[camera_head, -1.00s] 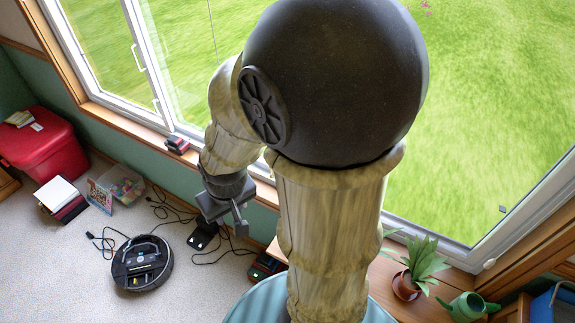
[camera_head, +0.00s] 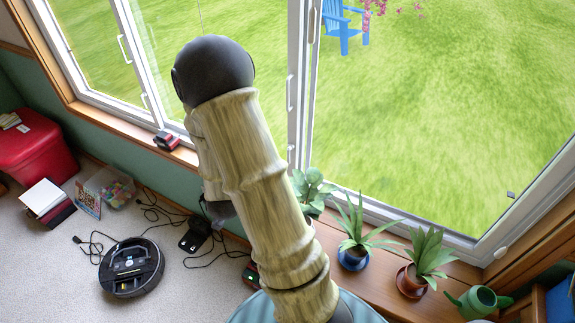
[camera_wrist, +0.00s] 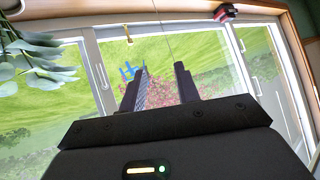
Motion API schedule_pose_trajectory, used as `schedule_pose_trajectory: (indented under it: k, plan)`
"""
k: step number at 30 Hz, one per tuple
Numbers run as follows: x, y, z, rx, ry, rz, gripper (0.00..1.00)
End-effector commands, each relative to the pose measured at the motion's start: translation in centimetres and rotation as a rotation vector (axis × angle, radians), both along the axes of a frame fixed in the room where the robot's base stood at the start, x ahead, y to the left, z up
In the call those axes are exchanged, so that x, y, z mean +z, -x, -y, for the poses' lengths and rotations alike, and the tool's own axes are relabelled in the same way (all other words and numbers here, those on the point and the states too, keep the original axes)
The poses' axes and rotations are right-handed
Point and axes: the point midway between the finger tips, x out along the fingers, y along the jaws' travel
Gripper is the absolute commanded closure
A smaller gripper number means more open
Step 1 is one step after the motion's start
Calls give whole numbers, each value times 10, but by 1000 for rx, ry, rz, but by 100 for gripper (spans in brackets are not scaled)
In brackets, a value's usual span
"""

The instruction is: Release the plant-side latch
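Two small white window latches sit on the white frame beside the plants in the head view: an upper latch (camera_head: 290,92) and a lower latch (camera_head: 291,156). I cannot tell whether either is released. A white latch (camera_wrist: 103,74) also shows on the left frame in the wrist view. My gripper (camera_wrist: 162,66) is open and empty there, its two dark fingers apart and pointing toward the glass and garden. It is clear of the latch, which lies to its left. In the head view my arm hides the gripper.
Potted plants (camera_head: 355,238) stand on the wooden ledge at right, with a green watering can (camera_head: 477,302). Leaves (camera_wrist: 35,55) fill the wrist view's upper left. A red object (camera_head: 166,141) sits on the sill. A robot vacuum (camera_head: 131,267) and cables lie on the floor.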

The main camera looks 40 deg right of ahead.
Motion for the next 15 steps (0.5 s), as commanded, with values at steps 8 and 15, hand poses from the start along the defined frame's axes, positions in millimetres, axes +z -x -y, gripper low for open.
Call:
schedule_pose_trajectory:
  k: [8, 15]
  plan:
    - [-64, 13, 64, -250, 230, 191, 68]
    - [-90, 43, 95, -378, 484, 314, 68]
